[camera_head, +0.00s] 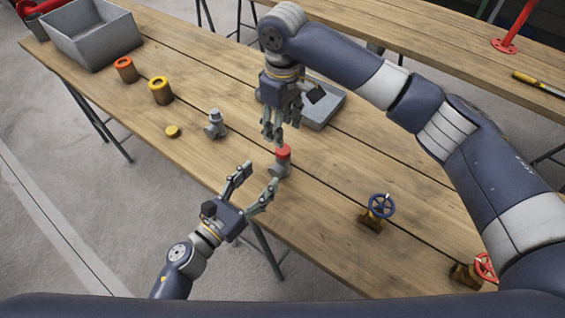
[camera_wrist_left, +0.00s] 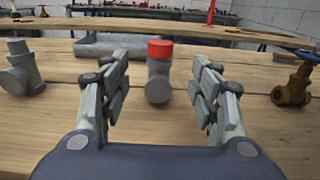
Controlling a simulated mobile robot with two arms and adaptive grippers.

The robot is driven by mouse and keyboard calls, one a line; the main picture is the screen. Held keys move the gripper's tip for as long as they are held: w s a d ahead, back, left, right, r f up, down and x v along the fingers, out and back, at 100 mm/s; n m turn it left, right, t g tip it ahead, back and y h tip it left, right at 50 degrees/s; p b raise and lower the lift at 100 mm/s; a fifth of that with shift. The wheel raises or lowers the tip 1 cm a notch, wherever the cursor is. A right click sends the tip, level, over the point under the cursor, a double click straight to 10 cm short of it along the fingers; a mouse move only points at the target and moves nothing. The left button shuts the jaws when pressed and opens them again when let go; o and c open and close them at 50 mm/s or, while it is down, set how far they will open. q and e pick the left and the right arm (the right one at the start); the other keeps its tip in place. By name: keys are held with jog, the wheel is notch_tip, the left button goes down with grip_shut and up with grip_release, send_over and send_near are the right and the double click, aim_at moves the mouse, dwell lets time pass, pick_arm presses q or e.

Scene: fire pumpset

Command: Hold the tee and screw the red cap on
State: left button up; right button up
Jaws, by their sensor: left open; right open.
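A grey tee (camera_head: 281,168) stands on the wooden table with a red cap (camera_head: 283,152) on its top. How far the cap is screwed on cannot be told. In the left wrist view the tee (camera_wrist_left: 158,88) and the red cap (camera_wrist_left: 160,49) sit between and beyond my open left fingers. My left gripper (camera_head: 257,184) is open on the near side of the tee, apart from it. My right gripper (camera_head: 280,135) is open, pointing down just above and left of the cap; whether it touches the cap is unclear.
A grey bin (camera_head: 92,36) is far left. A grey tray (camera_head: 322,106) lies behind my right gripper. Blue-wheel (camera_head: 377,212) and red-wheel (camera_head: 475,271) valves stand right.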

aim_at(279, 158)
pick_arm(q)
jog(key=x, duration=1.1)
pick_arm(e)
jog(key=shift+w, duration=0.1)
pick_arm(q)
jog(key=shift+c, duration=0.6)
grip_shut()
pick_arm(e)
jog(key=o, duration=0.5)
jog(key=shift+o, duration=0.2)
notch_tip(279, 158, up, 12)
